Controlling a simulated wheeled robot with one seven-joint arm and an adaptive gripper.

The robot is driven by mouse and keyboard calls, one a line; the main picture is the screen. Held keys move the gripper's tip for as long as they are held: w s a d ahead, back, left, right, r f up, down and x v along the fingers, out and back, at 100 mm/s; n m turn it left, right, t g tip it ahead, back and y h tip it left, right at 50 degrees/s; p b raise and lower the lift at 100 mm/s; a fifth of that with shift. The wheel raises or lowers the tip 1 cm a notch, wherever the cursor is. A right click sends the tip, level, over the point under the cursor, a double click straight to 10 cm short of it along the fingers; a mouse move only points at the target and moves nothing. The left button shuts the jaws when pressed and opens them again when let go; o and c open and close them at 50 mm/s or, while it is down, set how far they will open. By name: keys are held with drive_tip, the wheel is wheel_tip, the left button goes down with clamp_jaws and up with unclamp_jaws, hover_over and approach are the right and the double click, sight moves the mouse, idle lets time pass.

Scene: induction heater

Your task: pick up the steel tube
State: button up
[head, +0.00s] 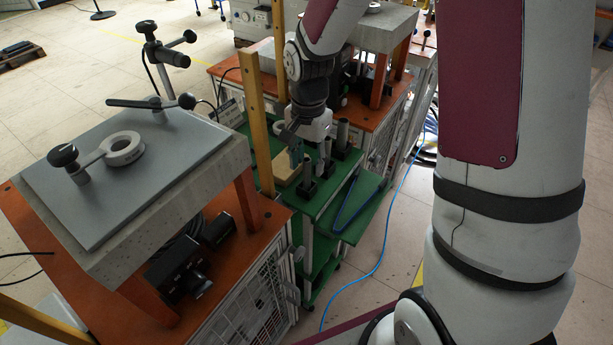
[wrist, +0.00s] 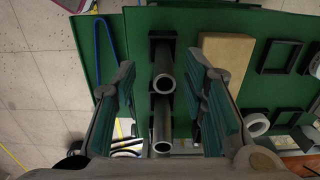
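Two grey steel tubes stand upright in dark square holders on a green cart top (wrist: 275,22). In the wrist view, the upper tube (wrist: 164,68) and the lower tube (wrist: 162,128) show their open ends, one above the other. My gripper (wrist: 165,100) is open, with its teal-lined fingers left and right of the tubes and gaps on both sides. In the head view, my gripper (head: 311,152) points down over the cart. A tube (head: 342,134) stands to its right there; the other is partly hidden by the fingers.
A tan block (wrist: 226,62) lies right of the tubes, beside empty black square frames (wrist: 280,57) and a white ring (wrist: 257,124). A blue strip-like item (head: 347,199) lies on the cart's right side. A grey-topped heater bench (head: 75,190) stands at left.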

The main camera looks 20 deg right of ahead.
sight(307, 175)
wheel_tip(307, 175, down, 5)
drive_tip(key=shift+w+f, duration=0.1)
drive_tip(key=shift+w, duration=0.05)
drive_tip(key=shift+c, duration=0.4)
clamp_jaws()
